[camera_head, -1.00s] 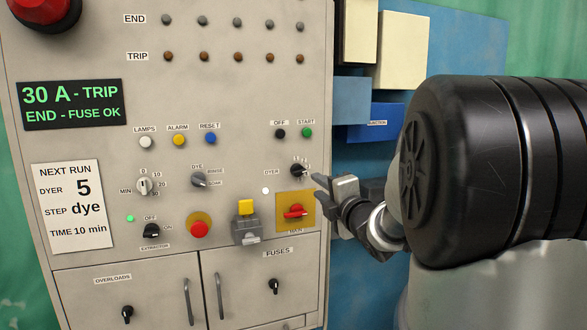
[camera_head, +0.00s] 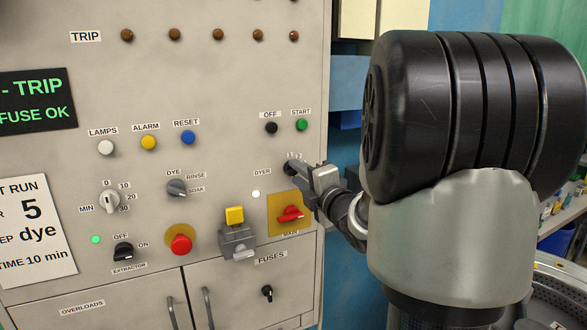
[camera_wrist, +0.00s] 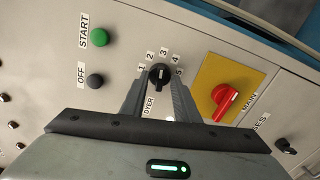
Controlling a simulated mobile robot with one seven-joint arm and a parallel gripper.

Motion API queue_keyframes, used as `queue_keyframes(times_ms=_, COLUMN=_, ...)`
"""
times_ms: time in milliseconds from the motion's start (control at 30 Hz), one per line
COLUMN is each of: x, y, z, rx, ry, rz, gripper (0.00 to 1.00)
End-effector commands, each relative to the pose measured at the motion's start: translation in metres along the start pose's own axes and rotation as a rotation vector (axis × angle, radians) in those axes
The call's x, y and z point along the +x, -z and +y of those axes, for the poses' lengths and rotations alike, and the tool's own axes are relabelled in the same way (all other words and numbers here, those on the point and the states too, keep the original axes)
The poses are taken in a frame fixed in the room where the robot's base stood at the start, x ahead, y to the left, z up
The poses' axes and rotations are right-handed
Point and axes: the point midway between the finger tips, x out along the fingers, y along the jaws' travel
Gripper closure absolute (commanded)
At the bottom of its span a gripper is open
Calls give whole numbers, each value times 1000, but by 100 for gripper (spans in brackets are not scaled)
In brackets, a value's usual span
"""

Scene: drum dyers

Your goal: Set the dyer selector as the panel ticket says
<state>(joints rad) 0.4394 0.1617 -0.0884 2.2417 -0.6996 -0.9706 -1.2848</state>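The DYER selector (camera_wrist: 159,76) is a black knob on the grey panel, with numbers 1 to 5 around it. In the wrist view it sits between the fingertips of my gripper (camera_wrist: 158,88). The fingers stand apart, one on each side; contact is not clear. The knob has a pale mark, but I cannot read its setting surely. In the head view my gripper (camera_head: 302,172) reaches the panel from the right and mostly hides the selector. The white ticket (camera_head: 28,232) at the left is partly cut off; it shows a large 5, "dye" and 10 min.
The red MAIN switch (camera_head: 290,214) on a yellow plate is just below the gripper. The black OFF button (camera_head: 271,128) and green START button (camera_head: 302,125) are just above. A yellow-topped grey lever switch (camera_head: 237,235) stands out to the lower left.

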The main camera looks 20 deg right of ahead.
Motion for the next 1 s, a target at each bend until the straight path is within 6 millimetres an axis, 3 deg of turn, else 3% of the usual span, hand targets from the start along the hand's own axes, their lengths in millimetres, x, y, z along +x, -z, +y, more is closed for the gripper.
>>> queue_keyframes(times_ms=300, x=-1, y=0, z=0, rx=0, ry=0, rz=0, gripper=72)
queue_keyframes(times_ms=467, x=0, y=0, z=0, rx=0, ry=0, rz=0, gripper=99)
queue_keyframes(times_ms=500, x=0, y=0, z=0, rx=0, ry=0, rz=0, gripper=100)
queue_keyframes(times_ms=1000, x=0, y=1, z=-2, rx=104, ry=-3, rz=1, gripper=100)
